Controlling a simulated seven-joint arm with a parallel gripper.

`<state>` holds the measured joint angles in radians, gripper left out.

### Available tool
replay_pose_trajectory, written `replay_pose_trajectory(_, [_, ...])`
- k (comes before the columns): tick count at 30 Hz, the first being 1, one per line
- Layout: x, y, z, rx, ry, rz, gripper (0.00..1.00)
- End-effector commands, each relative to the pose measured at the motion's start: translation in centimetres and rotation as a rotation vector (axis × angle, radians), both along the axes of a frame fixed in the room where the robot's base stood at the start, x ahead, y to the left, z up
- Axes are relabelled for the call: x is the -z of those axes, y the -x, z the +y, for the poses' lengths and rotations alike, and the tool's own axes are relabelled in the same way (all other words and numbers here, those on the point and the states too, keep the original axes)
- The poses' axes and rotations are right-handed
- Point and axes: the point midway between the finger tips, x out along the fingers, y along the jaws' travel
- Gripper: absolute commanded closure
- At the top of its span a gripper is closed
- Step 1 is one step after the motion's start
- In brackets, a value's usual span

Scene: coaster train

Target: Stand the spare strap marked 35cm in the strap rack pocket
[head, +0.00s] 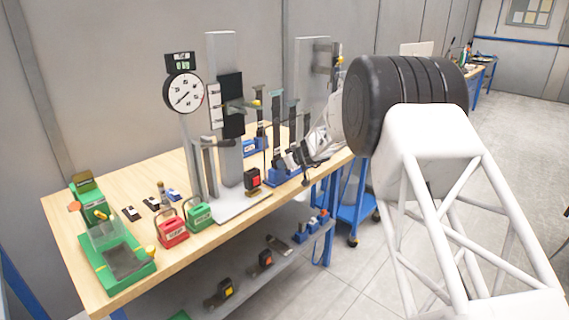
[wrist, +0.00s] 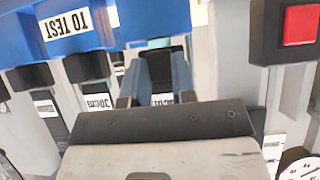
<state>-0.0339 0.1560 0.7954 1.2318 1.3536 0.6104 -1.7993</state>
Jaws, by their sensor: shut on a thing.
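My gripper (wrist: 157,80) is shut on a strap with a dark end (wrist: 158,66). A white label (wrist: 162,99) shows between the fingers, but I cannot read its length. In the head view my gripper (head: 293,159) is beside the upright straps (head: 276,118) at the far part of the bench. A blue rack marked TO TEST (wrist: 100,22) is just beyond the fingers in the wrist view. Other straps hang or stand near it, one labelled 30cm (wrist: 98,101). A blue rack base (head: 283,177) shows below my gripper in the head view. I cannot tell whether the held strap touches a rack.
A black block with a red face (wrist: 300,25) is close on the right in the wrist view. The dial gauge stand (head: 183,92) and tall grey column (head: 222,60) stand on the bench (head: 75,225). Red (head: 173,231) and green (head: 199,216) weights sit in front.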

Motion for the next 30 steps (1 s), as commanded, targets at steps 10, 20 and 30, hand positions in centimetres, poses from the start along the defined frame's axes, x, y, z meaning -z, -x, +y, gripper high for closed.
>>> replay_pose_trajectory(10, [0.29, 0.0, 0.0, 0.0, 0.0, 0.0, 1.0])
replay_pose_trajectory(20, [0.32, 0.01, 0.0, 0.001, -0.001, 0.001, 0.45])
replay_pose_trajectory(30, [0.09, 0.24, -0.27, 0.001, -0.001, 0.001, 0.45])
